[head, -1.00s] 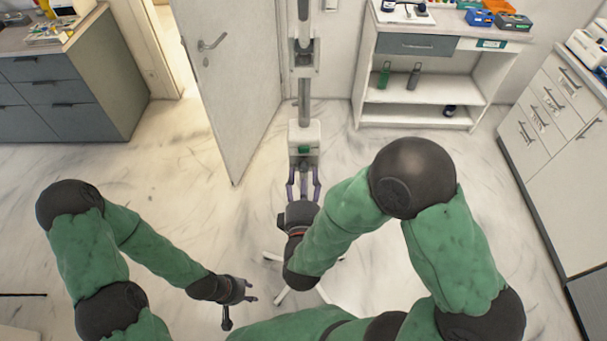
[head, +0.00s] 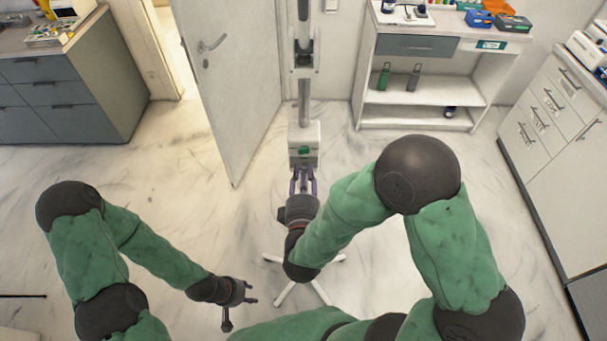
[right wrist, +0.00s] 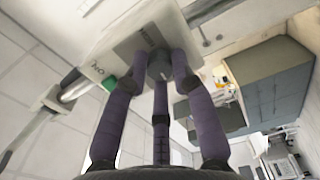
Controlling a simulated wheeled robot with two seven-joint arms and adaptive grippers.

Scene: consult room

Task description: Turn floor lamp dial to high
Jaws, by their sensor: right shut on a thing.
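The floor lamp's white control box (head: 304,135) sits on a vertical grey pole (head: 304,95) and carries a green button (head: 304,150). In the right wrist view, the box (right wrist: 130,48) has a dark grey round dial (right wrist: 159,64) on its face. My right gripper (head: 303,174) is at the lower front of the box, its purple fingers drawn in. In the right wrist view, the fingers (right wrist: 160,76) are closed around the dial and partly cover it. The dial's pointer cannot be read. My left gripper (head: 251,293) is open and empty, low at the left, away from the lamp.
The lamp's white legs (head: 283,294) spread on the floor beneath my right arm. A half-open door (head: 232,105) stands just left of the pole. A white shelf unit (head: 420,92) is behind at the right. The floor at the left is clear.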

